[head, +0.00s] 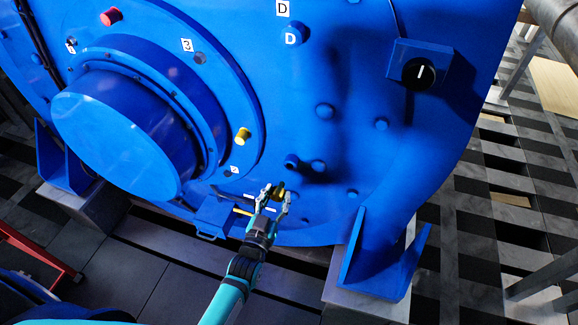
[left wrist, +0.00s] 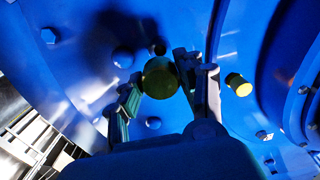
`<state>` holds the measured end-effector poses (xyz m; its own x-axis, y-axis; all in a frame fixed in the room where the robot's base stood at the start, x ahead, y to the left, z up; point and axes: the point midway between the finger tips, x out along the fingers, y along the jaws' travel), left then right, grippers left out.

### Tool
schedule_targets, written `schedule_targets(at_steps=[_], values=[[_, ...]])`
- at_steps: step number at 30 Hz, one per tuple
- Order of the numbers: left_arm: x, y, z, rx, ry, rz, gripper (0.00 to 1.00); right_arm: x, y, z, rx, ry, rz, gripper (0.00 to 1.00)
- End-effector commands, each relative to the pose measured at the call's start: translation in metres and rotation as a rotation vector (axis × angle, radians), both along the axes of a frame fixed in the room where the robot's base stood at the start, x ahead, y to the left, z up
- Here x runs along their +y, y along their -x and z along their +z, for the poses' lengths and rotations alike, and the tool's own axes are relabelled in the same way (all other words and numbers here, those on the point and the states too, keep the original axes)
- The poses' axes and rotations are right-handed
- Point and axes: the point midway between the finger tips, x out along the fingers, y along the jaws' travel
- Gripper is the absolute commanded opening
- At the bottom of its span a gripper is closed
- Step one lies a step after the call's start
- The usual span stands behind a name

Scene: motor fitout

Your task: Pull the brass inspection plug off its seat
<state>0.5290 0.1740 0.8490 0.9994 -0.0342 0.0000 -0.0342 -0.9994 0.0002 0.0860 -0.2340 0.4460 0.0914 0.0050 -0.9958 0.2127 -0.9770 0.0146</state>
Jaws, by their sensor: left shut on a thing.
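The brass inspection plug (head: 280,188) shows as a small dark yellow piece low on the blue motor housing (head: 340,75). In the left wrist view, the plug (left wrist: 160,78) is a round olive-brass face between the fingers. My left gripper (head: 276,192) is shut on it, with a finger on either side; it also shows in the left wrist view (left wrist: 160,88). A small dark round opening (left wrist: 158,47) shows just beyond the plug. I cannot tell whether the plug still touches its seat. My right gripper is in neither view.
A yellow plug (head: 242,136) and a red plug (head: 111,16) sit on the flange around the big blue hub (head: 120,135). A black knob (head: 418,74) is at upper right. A blue foot bracket (head: 378,255) stands right of my gripper. Bolt heads stud the housing.

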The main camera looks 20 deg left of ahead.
Motion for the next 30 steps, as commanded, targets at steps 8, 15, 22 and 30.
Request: schedule_targets(at_steps=[8, 15, 22, 30], values=[[0.001, 0.029, 0.002, 0.001, 0.000, 0.000, 0.00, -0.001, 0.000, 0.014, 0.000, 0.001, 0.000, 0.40], [0.002, 0.053, 0.001, 0.002, 0.000, 0.000, 0.00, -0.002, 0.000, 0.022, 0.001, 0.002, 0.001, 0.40], [0.003, 0.076, 0.001, 0.001, 0.000, 0.000, 0.00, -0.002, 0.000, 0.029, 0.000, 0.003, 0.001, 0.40], [0.004, 0.103, 0.001, 0.001, 0.000, 0.000, 0.00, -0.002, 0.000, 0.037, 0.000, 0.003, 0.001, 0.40]])
